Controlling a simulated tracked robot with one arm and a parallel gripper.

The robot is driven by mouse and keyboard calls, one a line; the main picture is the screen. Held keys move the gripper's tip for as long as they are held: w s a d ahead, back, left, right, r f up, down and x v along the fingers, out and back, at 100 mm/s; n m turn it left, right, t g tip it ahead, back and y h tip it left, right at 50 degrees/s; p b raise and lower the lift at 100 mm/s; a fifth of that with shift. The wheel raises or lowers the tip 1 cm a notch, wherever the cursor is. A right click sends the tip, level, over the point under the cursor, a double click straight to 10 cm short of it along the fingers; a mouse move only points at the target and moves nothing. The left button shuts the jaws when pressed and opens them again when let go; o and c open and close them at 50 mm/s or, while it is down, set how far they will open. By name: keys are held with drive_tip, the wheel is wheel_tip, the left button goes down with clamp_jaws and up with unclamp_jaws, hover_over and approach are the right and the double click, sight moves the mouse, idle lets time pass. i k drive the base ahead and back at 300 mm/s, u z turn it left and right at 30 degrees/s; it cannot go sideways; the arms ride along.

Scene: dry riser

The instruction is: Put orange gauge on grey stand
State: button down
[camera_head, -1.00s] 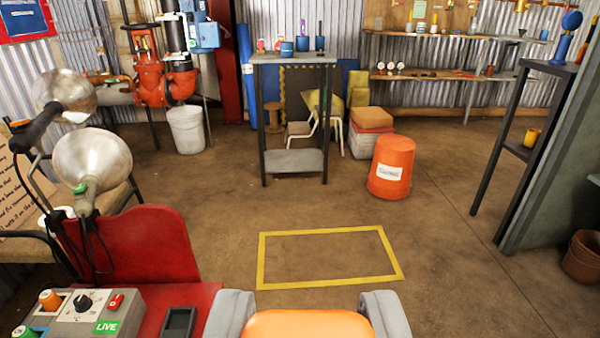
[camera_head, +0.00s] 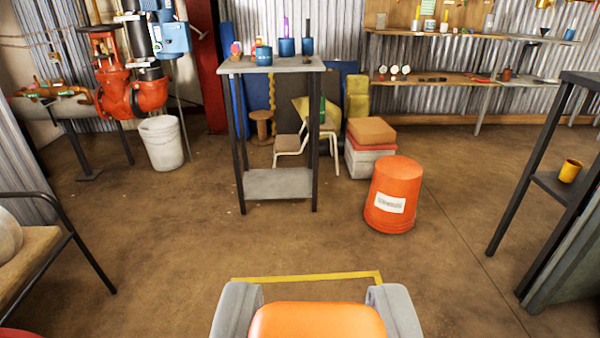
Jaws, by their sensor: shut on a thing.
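My gripper (camera_head: 315,296) is at the bottom middle, its two grey fingers on either side of a rounded orange object (camera_head: 316,322). I take this for the orange gauge; its face and lower part are out of view. A tall stand with a grey top (camera_head: 302,65), dark legs and a low grey shelf (camera_head: 275,184) stands ahead, left of centre. Its top holds blue containers (camera_head: 287,47) and small red and yellow items towards the left. The gripper and orange object are well short of the stand, with floor between.
An orange bucket (camera_head: 393,195) stands right of the stand, beside stacked boxes (camera_head: 371,145). A white bucket (camera_head: 161,143) and red pipework (camera_head: 120,95) are at left. A dark rack (camera_head: 548,190) stands at right. Yellow floor tape (camera_head: 310,277) lies just ahead; the brown floor beyond is clear.

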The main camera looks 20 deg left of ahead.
sight(283, 65)
drive_tip(key=u, duration=0.05)
drive_tip(key=i, duration=4.05)
drive_tip(key=z, duration=2.6)
drive_tip(key=k, duration=1.15)
